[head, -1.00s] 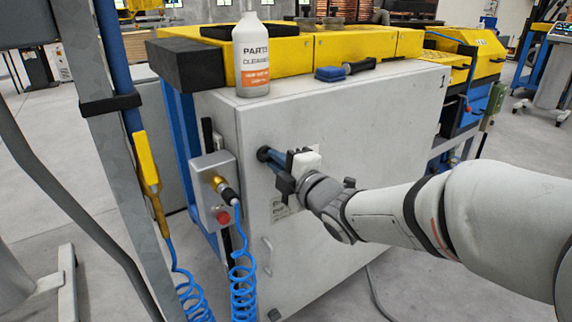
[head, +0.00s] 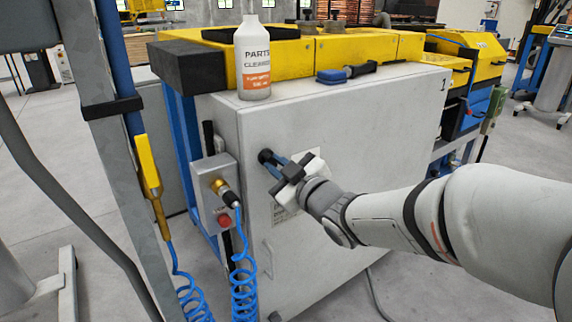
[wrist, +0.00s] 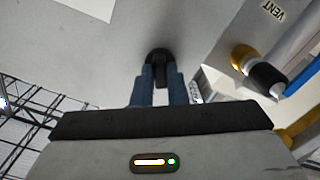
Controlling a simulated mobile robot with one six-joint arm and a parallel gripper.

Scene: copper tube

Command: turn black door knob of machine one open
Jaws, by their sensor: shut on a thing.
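The machine's grey-white door (head: 350,125), marked 1, fills the middle of the head view. The black door knob (head: 265,156) is near the door's left edge. My gripper (head: 274,163) reaches it from the right, its blue fingers closed around the knob. In the wrist view the knob (wrist: 158,56) shows dark between the tips of my gripper's two fingers (wrist: 158,78). The fingers hide part of the knob, so its exact angle is hard to tell. The door looks closed against the cabinet.
A grey box with a red button (head: 224,219) and a coiled blue hose (head: 243,285) are just left of the knob. A white cleaner bottle (head: 253,60) and a blue brush (head: 332,76) rest on top. A pale handle (head: 267,257) is lower on the door.

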